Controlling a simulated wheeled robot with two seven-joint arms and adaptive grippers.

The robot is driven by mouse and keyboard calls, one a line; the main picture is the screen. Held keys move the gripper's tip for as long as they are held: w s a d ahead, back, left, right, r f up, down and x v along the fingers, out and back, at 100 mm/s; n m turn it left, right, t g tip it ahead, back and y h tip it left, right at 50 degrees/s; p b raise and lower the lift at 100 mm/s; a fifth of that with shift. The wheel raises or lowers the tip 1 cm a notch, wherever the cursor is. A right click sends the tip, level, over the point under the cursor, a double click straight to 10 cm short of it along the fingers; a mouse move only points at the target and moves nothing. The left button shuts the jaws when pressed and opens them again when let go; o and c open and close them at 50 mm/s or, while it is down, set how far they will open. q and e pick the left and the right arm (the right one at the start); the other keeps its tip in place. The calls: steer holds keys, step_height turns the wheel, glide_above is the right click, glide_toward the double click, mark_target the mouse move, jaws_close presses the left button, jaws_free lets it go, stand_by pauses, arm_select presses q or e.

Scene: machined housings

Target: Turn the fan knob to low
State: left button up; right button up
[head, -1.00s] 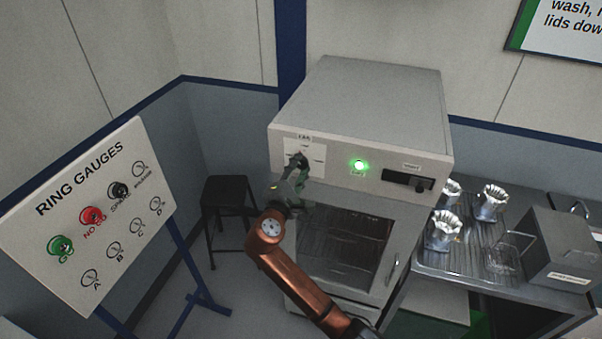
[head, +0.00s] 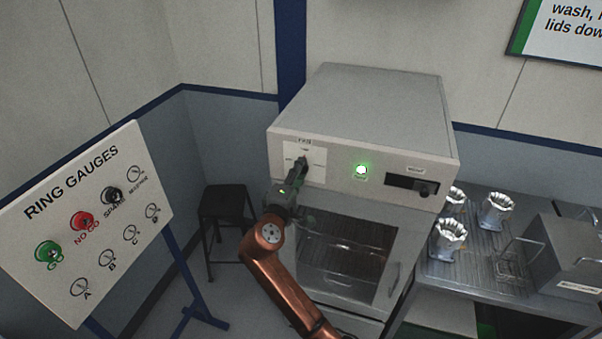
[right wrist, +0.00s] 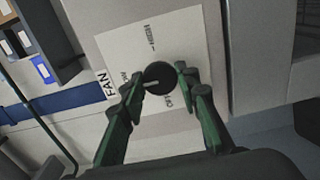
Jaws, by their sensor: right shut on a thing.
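The fan knob (right wrist: 160,77) is a round black knob on a white plate (right wrist: 185,40) marked FAN. A pale pointer line on it runs toward the left in the right wrist view. In the head view the right gripper (head: 297,172) reaches up to the plate (head: 318,158) on the cabinet's front and mostly covers the knob. My left gripper is not in view.
The grey cabinet (head: 365,105) has a lit green lamp (head: 361,170), a dark slot panel (head: 411,186) and a glass door (head: 345,262) below. A ring gauge board (head: 100,220) stands at left, a black stool (head: 225,200) behind. Metal housings (head: 497,209) stand on the right bench.

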steer(key=shift+f, duration=0.1)
steer(key=o, duration=1.2)
steer(key=shift+c, duration=0.2)
